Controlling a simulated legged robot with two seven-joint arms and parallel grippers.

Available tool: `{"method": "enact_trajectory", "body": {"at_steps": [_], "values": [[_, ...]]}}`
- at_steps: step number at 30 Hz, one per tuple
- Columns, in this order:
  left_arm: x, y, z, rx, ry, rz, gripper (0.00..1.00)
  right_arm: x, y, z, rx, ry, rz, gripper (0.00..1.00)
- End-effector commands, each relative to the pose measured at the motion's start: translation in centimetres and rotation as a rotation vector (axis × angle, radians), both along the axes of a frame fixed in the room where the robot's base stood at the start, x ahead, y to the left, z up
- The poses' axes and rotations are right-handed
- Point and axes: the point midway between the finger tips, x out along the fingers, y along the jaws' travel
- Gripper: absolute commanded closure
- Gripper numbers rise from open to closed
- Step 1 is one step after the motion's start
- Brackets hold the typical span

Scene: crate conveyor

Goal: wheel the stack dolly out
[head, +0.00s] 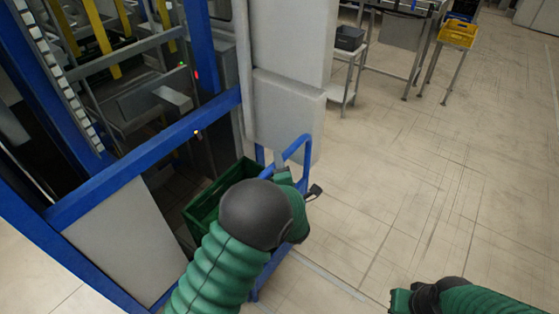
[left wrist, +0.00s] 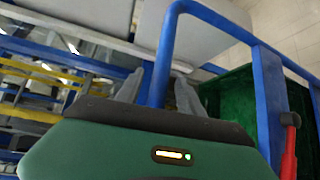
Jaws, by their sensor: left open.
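The stack dolly has a blue tubular handle (head: 303,150) and a blue frame; it stands at the opening of the blue-framed machine. A green crate (head: 200,208) sits on it, partly hidden by my left arm. My left gripper (head: 297,177) is at the handle. In the left wrist view its two grey fingers (left wrist: 157,90) are apart, with one blue handle bar (left wrist: 160,60) passing between them. The crate (left wrist: 235,95) also shows there, to the right. My right gripper (head: 400,301) is at the bottom edge, away from the dolly; its fingers are not clear.
The blue machine frame (head: 150,165) and a pale panel (head: 290,105) stand close beside the dolly. A small trolley with a dark box (head: 349,38) and a stand with a yellow crate (head: 458,33) are farther back. The floor to the right (head: 440,180) is clear.

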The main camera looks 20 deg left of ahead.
Motion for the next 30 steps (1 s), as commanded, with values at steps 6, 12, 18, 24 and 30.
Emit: {"method": "enact_trajectory", "body": {"at_steps": [6,12,18,24,30], "values": [[0.20,0.17,-0.18,-0.001,0.003,0.001,0.76,0.00,0.02,0.00,0.000,0.000,0.001,1.00],[0.16,0.08,-0.22,0.000,0.005,0.001,1.00,0.01,0.03,-0.01,0.000,0.000,0.001,1.00],[0.13,0.02,-0.28,0.000,0.005,0.000,1.00,0.01,0.02,-0.02,0.000,0.000,0.001,1.00],[0.15,-0.03,-0.29,0.001,0.006,-0.001,1.00,0.01,0.02,-0.02,0.000,0.000,0.001,1.00],[0.17,-0.03,-0.29,0.000,0.007,-0.001,1.00,0.01,0.02,-0.02,0.000,0.000,0.001,1.00]]}}
